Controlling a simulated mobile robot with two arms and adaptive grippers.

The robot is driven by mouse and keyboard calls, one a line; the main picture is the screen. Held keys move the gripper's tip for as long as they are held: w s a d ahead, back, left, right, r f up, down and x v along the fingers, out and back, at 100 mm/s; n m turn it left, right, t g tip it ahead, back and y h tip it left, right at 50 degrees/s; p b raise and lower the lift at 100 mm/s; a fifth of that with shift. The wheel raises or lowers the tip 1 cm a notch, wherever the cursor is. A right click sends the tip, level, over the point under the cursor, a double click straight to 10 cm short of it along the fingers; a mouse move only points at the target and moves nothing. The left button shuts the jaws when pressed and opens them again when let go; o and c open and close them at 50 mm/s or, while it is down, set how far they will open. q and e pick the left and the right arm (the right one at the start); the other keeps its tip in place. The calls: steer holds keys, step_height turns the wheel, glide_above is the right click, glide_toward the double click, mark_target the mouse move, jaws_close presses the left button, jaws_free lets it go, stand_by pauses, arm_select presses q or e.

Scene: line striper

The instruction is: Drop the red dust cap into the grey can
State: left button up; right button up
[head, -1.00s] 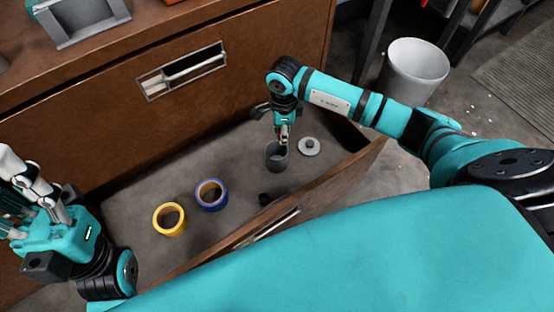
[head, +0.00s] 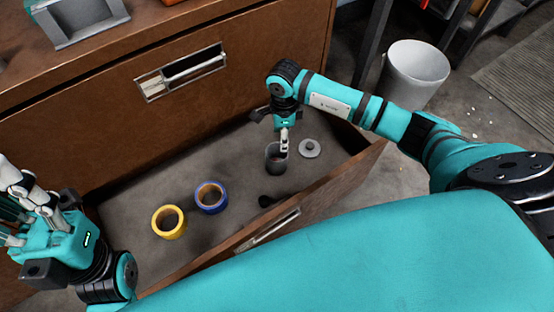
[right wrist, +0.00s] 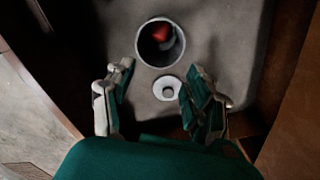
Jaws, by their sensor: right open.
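The grey can (head: 276,162) stands upright and uncovered in the open drawer. In the right wrist view I look down into the can (right wrist: 146,56), and the red dust cap (right wrist: 161,32) shows inside it, partly in shadow. The cap is not visible in the head view. My right gripper (head: 284,148) is just above the can in the head view.
A grey round lid with a knob (head: 310,148) lies right of the can. A yellow tape roll (head: 168,233) and a blue one (head: 202,205) lie left. A small black item (head: 265,201) lies near the drawer's front panel (head: 325,195). A white bin (head: 412,75) stands outside.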

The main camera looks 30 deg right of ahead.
step_height(320, 180, up, 12)
steer(key=shift+f, duration=0.15)
steer(key=shift+s, duration=0.1)
stand_by(0.6)
